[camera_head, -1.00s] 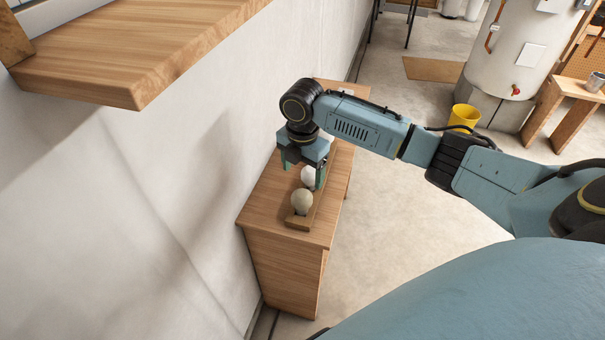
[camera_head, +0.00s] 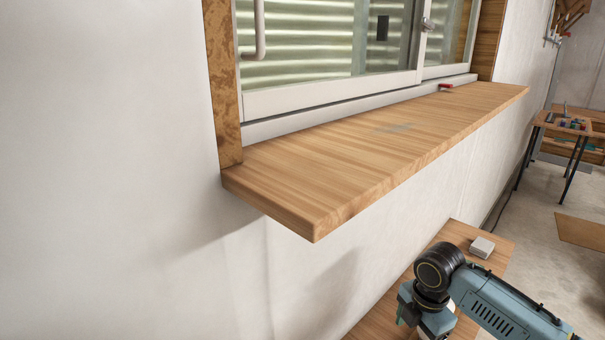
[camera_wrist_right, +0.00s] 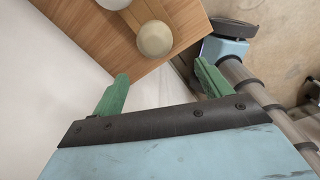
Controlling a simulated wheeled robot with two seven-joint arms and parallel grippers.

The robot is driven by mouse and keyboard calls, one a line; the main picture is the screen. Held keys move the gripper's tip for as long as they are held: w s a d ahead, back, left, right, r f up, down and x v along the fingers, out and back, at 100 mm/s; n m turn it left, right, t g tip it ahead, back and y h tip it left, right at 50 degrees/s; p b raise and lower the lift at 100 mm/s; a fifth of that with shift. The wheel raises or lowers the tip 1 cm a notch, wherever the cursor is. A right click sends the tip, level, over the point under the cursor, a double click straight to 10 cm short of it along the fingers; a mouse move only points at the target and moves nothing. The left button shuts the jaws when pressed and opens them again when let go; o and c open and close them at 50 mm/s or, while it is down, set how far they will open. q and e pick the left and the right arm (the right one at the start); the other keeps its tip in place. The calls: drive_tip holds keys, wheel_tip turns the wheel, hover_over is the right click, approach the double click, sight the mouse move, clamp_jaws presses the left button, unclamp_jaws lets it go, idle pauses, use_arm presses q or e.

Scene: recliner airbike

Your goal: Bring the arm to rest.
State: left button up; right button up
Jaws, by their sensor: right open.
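My right arm comes in at the lower right of the head view, its gripper (camera_head: 406,312) partly cut off by the bottom edge, above the low wooden cabinet (camera_head: 488,262). In the right wrist view the two green fingers of my right gripper (camera_wrist_right: 162,84) stand wide apart with nothing between them. Just beyond the fingertips, a pale round bulb (camera_wrist_right: 154,38) sits on a wooden strip (camera_wrist_right: 157,9) on the cabinet top. A second white bulb (camera_wrist_right: 114,2) is cut off by the top edge. My left gripper is out of view.
A long wooden window shelf (camera_head: 330,190) juts from the white wall above the cabinet. A small white box (camera_head: 482,247) lies on the cabinet top. A small table with tools (camera_head: 565,124) stands at the far right. Concrete floor (camera_head: 540,225) is open right of the cabinet.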

drive_tip(key=s+a+f+m+t+y, duration=0.1)
drive_tip(key=s+a+f+m, duration=0.25)
drive_tip(key=s+a, duration=0.2)
drive_tip(key=s+a+f+m+t+y, duration=0.1)
drive_tip(key=s+a+f+m, duration=0.1)
drive_tip(key=s+a+m, duration=0.4)
drive_tip(key=s+d+r+m+t+h, duration=0.1)
drive_tip(key=s+d+m, duration=0.2)
drive_tip(key=s+m, duration=0.3)
drive_tip(key=s+d+r+m+h, duration=0.1)
drive_tip(key=s+d+r+m, duration=0.2)
drive_tip(key=s, duration=0.5)
wheel_tip(320, 180, down, 28)
drive_tip(key=r+g+b, duration=0.1)
drive_tip(key=b, duration=0.2)
drive_tip(key=s+d+f+g+b, duration=0.1)
drive_tip(key=s+d+f+b, duration=0.1)
drive_tip(key=s+f, duration=1.5)
wheel_tip(320, 180, down, 2)
drive_tip(key=shift+s+d+f+b, duration=0.1)
drive_tip(key=shift+s+d+b, duration=0.2)
drive_tip(key=shift+s+d, duration=0.15)
